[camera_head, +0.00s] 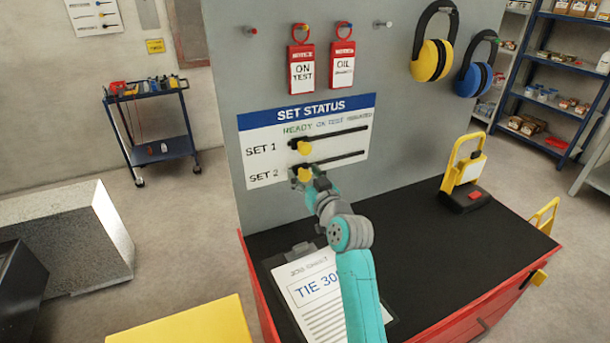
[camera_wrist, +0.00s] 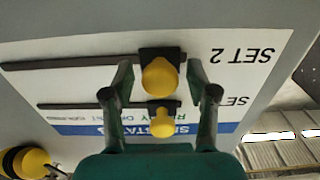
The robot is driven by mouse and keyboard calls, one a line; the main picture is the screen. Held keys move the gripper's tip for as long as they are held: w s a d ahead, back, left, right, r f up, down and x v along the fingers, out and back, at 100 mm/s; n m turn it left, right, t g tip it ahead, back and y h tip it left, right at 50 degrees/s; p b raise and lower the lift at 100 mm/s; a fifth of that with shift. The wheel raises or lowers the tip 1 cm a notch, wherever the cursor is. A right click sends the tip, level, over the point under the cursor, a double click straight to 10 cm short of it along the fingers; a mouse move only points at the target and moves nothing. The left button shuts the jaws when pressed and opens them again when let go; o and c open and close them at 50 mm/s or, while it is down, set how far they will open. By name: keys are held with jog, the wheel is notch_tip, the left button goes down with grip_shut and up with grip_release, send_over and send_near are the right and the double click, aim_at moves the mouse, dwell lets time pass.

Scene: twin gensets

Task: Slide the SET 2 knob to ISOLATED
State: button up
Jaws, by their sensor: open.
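The SET STATUS board (camera_head: 258,150) is on the grey panel, with a slot each for SET 1 and SET 2. The yellow SET 2 knob (camera_head: 304,174) is at the left, READY end of the lower slot, largely covered by my gripper (camera_head: 304,178). In the wrist view, which is upside down, the SET 2 knob (camera_wrist: 160,78) sits between the two spread fingers of my gripper (camera_wrist: 158,72), with a gap on each side. The SET 2 slot (camera_wrist: 70,62) runs from it toward ISOLATED. The SET 1 knob (camera_head: 304,147) is just above, also at READY.
Two red tags (camera_head: 301,75) and ear defenders (camera_head: 433,60) hang on the panel above and to the right. A clipboard (camera_head: 310,285) lies on the black bench top (camera_head: 400,240) below. A yellow-handled device (camera_head: 464,175) stands at the bench's right. The slots' right side is clear.

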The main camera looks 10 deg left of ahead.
aim_at(328, 159)
grip_shut()
jog(key=w+d, duration=0.1)
jog(key=d, duration=0.1)
jog(key=w+d, duration=0.2)
jog(key=d, duration=0.1)
jog(key=w+d, duration=0.2)
jog(key=shift+d, duration=0.2)
grip_release()
jog(key=v, duration=1.2)
